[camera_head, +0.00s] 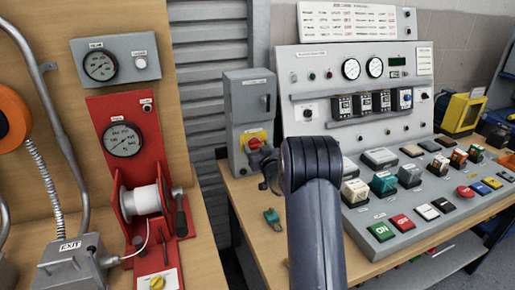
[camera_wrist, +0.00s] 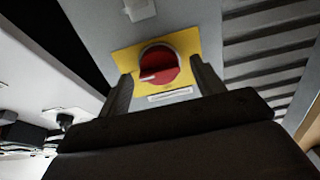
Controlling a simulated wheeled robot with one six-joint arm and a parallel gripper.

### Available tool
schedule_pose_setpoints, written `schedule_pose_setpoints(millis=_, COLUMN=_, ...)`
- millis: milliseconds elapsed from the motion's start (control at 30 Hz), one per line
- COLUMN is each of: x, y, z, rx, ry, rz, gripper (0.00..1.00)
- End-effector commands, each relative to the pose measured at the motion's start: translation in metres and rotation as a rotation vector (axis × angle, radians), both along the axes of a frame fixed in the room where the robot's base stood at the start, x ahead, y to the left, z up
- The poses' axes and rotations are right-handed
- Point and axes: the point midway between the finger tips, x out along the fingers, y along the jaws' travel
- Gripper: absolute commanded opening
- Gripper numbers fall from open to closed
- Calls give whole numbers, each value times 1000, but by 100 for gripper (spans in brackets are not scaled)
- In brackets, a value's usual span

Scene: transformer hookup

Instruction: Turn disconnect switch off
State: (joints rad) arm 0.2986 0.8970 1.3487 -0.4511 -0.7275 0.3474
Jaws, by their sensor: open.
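The disconnect switch is a red rotary knob (camera_head: 254,143) on a yellow plate, on the front of a grey box (camera_head: 247,97). In the wrist view the knob (camera_wrist: 160,66) shows a white pointer mark toward the left of the picture. The yellow plate (camera_wrist: 124,58) frames it, with a white label below. My gripper (camera_wrist: 162,84) is open, with one finger on each side of the knob's lower part. I cannot tell whether either finger touches it. In the head view my gripper (camera_head: 266,163) is just below and right of the knob, partly hidden by my arm.
A sloped control console (camera_head: 310,82) with gauges and many buttons stands right of the box. A small teal object (camera_head: 272,216) lies on the wooden bench (camera_head: 240,200). A red winch panel (camera_head: 120,105) with a white spool is at the left.

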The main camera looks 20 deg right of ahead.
Motion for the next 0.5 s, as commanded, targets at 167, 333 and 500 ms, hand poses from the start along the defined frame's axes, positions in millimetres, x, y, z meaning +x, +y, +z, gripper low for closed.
schedule_pose_setpoints(millis=167, x=0, y=0, z=0, rx=0, ry=0, rz=0, gripper=64)
schedule_pose_setpoints(millis=333, x=0, y=0, z=0, rx=0, ry=1, rz=0, gripper=51)
schedule_pose_setpoints(millis=500, x=0, y=0, z=0, rx=0, ry=0, rz=0, gripper=37)
